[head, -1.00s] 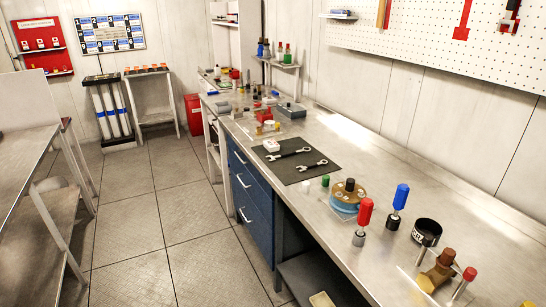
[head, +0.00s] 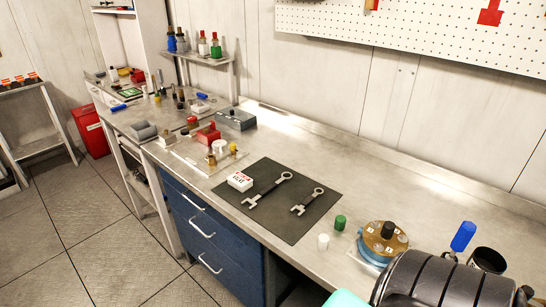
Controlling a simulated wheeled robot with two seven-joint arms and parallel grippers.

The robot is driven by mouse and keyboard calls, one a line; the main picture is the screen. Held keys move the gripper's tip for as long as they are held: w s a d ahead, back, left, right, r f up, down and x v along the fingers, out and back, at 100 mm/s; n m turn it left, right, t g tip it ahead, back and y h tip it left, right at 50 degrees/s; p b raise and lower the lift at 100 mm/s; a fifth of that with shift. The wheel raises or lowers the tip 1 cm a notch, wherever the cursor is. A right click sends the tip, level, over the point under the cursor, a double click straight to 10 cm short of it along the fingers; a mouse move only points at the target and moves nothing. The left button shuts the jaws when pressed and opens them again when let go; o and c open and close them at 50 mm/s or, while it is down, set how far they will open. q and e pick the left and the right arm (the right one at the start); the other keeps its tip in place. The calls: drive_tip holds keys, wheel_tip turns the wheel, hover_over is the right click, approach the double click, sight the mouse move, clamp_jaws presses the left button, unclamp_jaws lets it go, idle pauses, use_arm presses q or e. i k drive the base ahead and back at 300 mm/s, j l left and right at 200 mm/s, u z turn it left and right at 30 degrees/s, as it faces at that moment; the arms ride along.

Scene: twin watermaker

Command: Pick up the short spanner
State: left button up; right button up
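The short spanner (head: 309,201) lies flat on a black mat (head: 290,228) on the steel workbench, in the head view. Its ring end points away toward the wall and its open jaw toward the bench front. A longer spanner (head: 266,190) lies to its left on the same mat, roughly parallel and apart from it. Nothing covers either spanner. Neither of my grippers is in view.
A white box with red marks (head: 240,181) sits at the mat's left side. A green cap (head: 340,222), a white cap (head: 323,242) and a brass-topped round device (head: 384,238) stand right of the mat. Bare bench (head: 370,185) lies behind the mat.

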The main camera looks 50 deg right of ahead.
sight(306, 202)
drive_tip(key=i+z, duration=0.45)
drive_tip(key=i+j+z, duration=0.25)
drive_tip(key=z, duration=0.2)
drive_tip(key=i+j+z, duration=0.4)
drive_tip(key=i, duration=0.05)
